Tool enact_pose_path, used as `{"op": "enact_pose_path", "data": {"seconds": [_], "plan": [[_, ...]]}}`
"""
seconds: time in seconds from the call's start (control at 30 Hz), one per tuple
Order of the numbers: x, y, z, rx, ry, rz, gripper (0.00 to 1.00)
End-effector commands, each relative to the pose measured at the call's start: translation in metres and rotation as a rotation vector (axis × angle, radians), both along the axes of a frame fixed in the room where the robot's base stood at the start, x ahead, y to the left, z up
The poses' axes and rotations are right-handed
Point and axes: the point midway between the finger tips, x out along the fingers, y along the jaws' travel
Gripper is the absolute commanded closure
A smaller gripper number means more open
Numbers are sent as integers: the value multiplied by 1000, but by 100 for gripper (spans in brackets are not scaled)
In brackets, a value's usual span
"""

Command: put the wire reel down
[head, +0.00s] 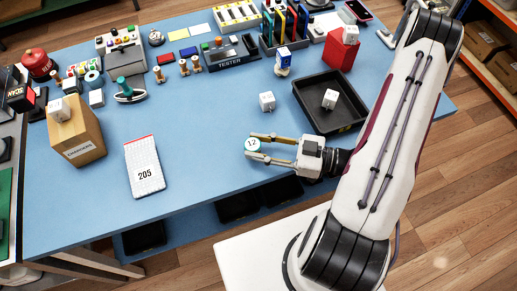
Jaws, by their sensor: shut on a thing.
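The wire reel (252,145) is a small round piece with a white top marked 17 and a teal edge. My gripper (256,147) is shut on it, with one finger on each side. The reel is over the front middle part of the blue table (205,150). From this angle I cannot tell whether it touches the table top or is held just above it.
A white pad marked 205 (145,168) and a cardboard box (76,140) lie left. The table left of the reel is clear.

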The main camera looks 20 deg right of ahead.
Motion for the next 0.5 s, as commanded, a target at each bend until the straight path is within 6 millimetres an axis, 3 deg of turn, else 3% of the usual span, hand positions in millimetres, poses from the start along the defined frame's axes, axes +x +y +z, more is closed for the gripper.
{"op": "enact_pose_path", "data": {"seconds": [0.2, 0.5], "plan": [[0, 0, -18, 2, 1, 0, 89], [0, 0, -23, 0, 0, 0, 89]]}}
